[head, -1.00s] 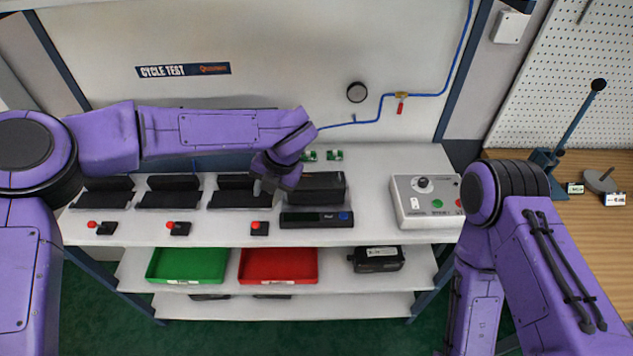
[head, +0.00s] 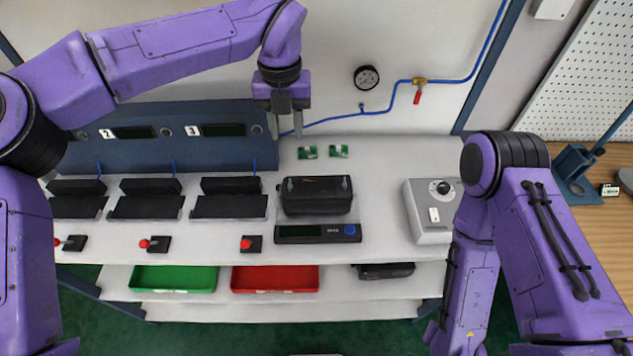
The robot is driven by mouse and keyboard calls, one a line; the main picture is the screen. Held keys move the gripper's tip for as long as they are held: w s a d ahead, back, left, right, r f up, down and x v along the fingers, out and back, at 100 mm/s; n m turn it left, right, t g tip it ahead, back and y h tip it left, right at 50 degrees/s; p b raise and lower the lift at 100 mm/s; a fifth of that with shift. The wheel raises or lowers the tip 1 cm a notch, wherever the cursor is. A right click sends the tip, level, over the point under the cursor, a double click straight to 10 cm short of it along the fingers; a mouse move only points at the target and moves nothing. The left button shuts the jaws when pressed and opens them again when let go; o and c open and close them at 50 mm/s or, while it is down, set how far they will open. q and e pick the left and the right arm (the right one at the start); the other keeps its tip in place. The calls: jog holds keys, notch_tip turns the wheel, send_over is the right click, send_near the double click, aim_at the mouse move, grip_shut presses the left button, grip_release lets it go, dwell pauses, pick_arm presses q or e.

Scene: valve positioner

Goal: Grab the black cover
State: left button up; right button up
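A black box-shaped cover (head: 316,194) sits on the white bench, right of the middle, just behind a flat black unit with a small display and a blue button (head: 318,234). I cannot tell what, if anything, is under the cover. My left gripper (head: 285,134) points down behind the cover and slightly to its left, above the bench's back part. Its fingers look apart, with nothing between them, and it does not touch the cover. My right arm hangs down at the right, with its gripper out of the frame.
A blue panel with displays (head: 222,150) stands at the back left, behind several black holders (head: 229,205) and red-knobbed switches (head: 251,245). Small green boards (head: 307,152) lie behind the cover. A grey control box (head: 431,222) is at right. Green (head: 173,280) and red trays (head: 275,279) are below.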

pick_arm(q)
jog(key=b, duration=0.5)
send_over(290, 182)
notch_tip(290, 182, down, 5)
notch_tip(290, 182, down, 11)
jog(key=p, duration=0.3)
jog(key=shift+a+r+p, duration=0.1)
jog(key=shift+r+p, duration=0.05)
jog(key=shift+p, duration=0.2)
jog(key=shift+f, duration=0.25)
grip_shut()
pick_arm(e)
notch_tip(290, 182, down, 2)
jog(key=shift+w+f, duration=0.1)
jog(key=shift+f, duration=0.15)
